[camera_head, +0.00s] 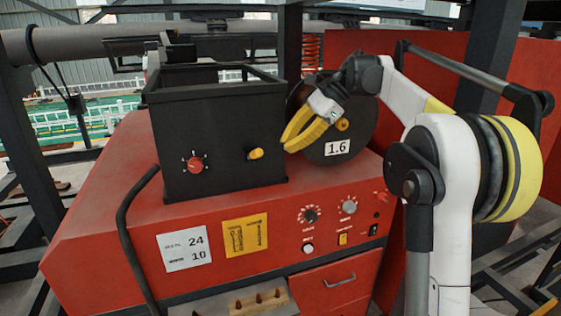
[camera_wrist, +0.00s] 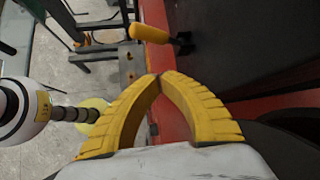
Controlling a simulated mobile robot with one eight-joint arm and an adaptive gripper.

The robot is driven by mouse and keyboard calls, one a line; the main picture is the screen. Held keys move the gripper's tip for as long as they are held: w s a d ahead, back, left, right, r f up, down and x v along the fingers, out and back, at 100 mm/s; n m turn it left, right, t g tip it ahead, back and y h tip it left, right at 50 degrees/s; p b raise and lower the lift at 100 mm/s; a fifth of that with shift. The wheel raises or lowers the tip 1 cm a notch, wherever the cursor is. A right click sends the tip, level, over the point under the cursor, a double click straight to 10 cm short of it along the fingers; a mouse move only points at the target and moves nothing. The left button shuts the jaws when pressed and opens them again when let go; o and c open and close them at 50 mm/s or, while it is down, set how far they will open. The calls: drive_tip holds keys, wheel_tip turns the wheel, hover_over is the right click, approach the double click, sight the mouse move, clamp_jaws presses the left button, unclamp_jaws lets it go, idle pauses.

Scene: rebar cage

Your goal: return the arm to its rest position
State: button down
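My gripper (camera_head: 288,146) has yellow ribbed fingers. In the head view it hangs in front of the black wire reel (camera_head: 360,125) marked 1.6, to the right of the black box (camera_head: 222,140). My white arm rises on the right of the picture and bends over to the left to reach there. In the wrist view the two fingertips of my gripper (camera_wrist: 155,77) meet, with nothing seen between them. A yellow-handled lever (camera_wrist: 150,33) lies just beyond the tips, apart from them.
The red machine (camera_head: 110,215) carries the black box, with a red knob (camera_head: 195,164) and a yellow knob (camera_head: 255,153). A black curved hose (camera_head: 125,225) runs down its front. Dark frame posts stand around, and a grey pipe (camera_head: 110,42) crosses at upper left.

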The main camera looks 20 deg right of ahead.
drive_tip(key=shift+w+d+r, duration=0.15)
drive_tip(key=shift+d+r, duration=0.15)
drive_tip(key=shift+d, duration=0.1)
drive_tip(key=s+a+f+n+t+h+b, duration=0.15)
drive_tip(key=s+a+f+n+b, duration=0.25)
drive_tip(key=s+f+b, duration=0.45)
drive_tip(key=s+a+f+n+h+b, duration=0.3)
drive_tip(key=s+a+f+b, duration=0.15)
drive_tip(key=f+b, duration=0.75)
drive_tip(key=s+f+n+t+h+b, duration=0.1)
drive_tip(key=s+f+n+b, duration=0.2)
drive_tip(key=f, duration=0.8)
drive_tip(key=s+f+n+t+h+b, duration=0.1)
drive_tip(key=s+f+n+b, duration=0.2)
drive_tip(key=s+f+b, duration=0.4)
drive_tip(key=s+f+n+t+h+b, duration=0.1)
drive_tip(key=s+f+n+b, duration=0.3)
drive_tip(key=f, duration=1.1)
drive_tip(key=s, duration=0.3)
drive_tip(key=shift+s+a+f+h+b, duration=0.15)
drive_tip(key=shift+s+f+h+b, duration=0.15)
drive_tip(key=shift+f+h+b, duration=0.1)
drive_tip(key=shift+t, duration=0.25)
